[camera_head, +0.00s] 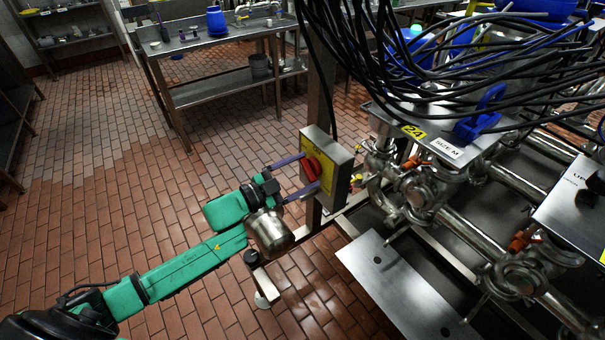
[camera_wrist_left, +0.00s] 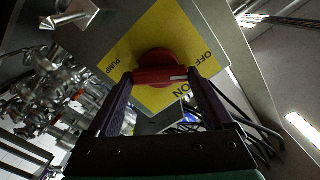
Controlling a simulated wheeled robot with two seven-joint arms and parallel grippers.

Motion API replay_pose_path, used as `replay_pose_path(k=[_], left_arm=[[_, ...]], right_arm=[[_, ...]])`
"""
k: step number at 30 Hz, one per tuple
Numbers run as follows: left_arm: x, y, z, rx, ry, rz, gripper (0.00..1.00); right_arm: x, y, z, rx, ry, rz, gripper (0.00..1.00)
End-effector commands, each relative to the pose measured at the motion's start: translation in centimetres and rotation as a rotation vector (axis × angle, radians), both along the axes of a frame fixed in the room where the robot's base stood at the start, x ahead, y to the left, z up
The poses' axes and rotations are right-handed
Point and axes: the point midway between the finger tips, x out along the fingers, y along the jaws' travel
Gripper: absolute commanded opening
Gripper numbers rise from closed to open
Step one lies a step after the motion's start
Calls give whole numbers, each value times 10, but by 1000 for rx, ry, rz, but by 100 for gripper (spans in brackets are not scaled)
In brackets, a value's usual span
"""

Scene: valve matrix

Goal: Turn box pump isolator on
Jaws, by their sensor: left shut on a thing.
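The pump isolator is a grey box (camera_head: 335,177) on a metal post, with a yellow face plate and a red rotary knob (camera_head: 311,168). In the left wrist view the red knob (camera_wrist_left: 160,70) sits on the yellow plate (camera_wrist_left: 128,50), which reads PUMP, OFF and ON. My left gripper (camera_head: 303,172) reaches the box from the left. Its two purple fingers are shut on the red knob, one at each end of the knob's bar. The fingertips hide the ends of the bar. My right gripper is not in view.
Stainless pipes and valves (camera_head: 420,190) stand right of the box, with a bundle of black cables (camera_head: 400,50) above. A metal plate (camera_head: 400,285) lies low at the front right. A steel sink table (camera_head: 215,45) stands behind. The tiled floor (camera_head: 110,180) at left is clear.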

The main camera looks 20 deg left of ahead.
Motion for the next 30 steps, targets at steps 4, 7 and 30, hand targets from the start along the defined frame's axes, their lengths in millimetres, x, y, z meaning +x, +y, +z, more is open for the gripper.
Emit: replay_pose_path(k=[4,7,30], left_arm=[[0,0,-3,105,-89,0,29],[-1,-1,-3,180,-150,-1,29],[-1,-2,-6,666,-552,-2,29]], right_arm=[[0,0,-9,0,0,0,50],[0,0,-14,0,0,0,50],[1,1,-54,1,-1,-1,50]])
